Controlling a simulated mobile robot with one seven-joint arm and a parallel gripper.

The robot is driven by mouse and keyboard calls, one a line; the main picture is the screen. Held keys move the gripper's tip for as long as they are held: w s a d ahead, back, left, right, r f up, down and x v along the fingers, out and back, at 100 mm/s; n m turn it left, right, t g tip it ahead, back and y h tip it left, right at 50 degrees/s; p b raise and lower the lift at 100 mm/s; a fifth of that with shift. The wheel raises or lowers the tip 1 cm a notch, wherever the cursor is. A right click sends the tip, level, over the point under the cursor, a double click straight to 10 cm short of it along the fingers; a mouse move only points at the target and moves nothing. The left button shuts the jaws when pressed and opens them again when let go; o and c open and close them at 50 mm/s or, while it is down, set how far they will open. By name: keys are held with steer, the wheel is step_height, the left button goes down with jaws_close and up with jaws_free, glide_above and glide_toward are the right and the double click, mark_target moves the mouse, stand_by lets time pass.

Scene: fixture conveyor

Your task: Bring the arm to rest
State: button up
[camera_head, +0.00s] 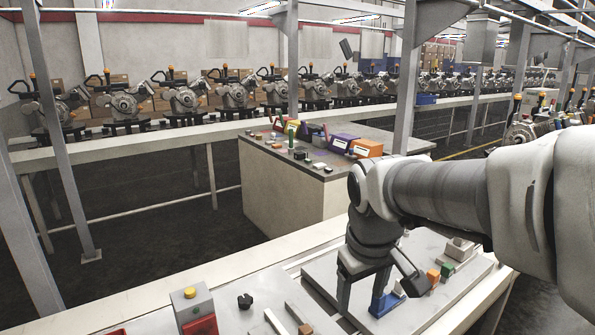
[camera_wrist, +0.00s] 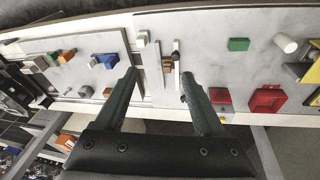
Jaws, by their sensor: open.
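My gripper (camera_head: 382,288) hangs at the end of my arm over the light grey fixture plate at the front of the bench. Its two fingers are spread apart. In the wrist view the gripper (camera_wrist: 158,85) is open, with nothing held between the fingertips. Narrow bars and a small brown block (camera_wrist: 167,66) show beyond the gap. A blue part (camera_head: 384,304) lies on the plate, seen between the fingers in the head view. I cannot tell how high the fingertips are above the plate.
An orange block (camera_head: 433,276), a green block (camera_head: 447,268) and a grey holder (camera_head: 460,246) sit close right of my gripper. A yellow-buttoned box (camera_head: 190,294) and black knob (camera_head: 245,300) are left. A red tray (camera_wrist: 267,99) shows in the wrist view. A cluttered table (camera_head: 290,190) stands behind.

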steer(key=s+d+m+t, duration=0.1)
steer(key=s+d+m, duration=0.1)
steer(key=s, duration=0.4)
steer(key=s+d+m+t, duration=0.1)
steer(key=s+m, duration=0.1)
steer(key=s, duration=0.5)
steer(key=shift+d+r+m+t, duration=0.3)
steer(key=shift+d+r, duration=0.05)
steer(key=shift+r, duration=0.1)
steer(key=shift+w, duration=0.1)
steer(key=c, duration=0.3)
steer(key=shift+a, duration=0.15)
steer(key=shift+c, duration=0.2)
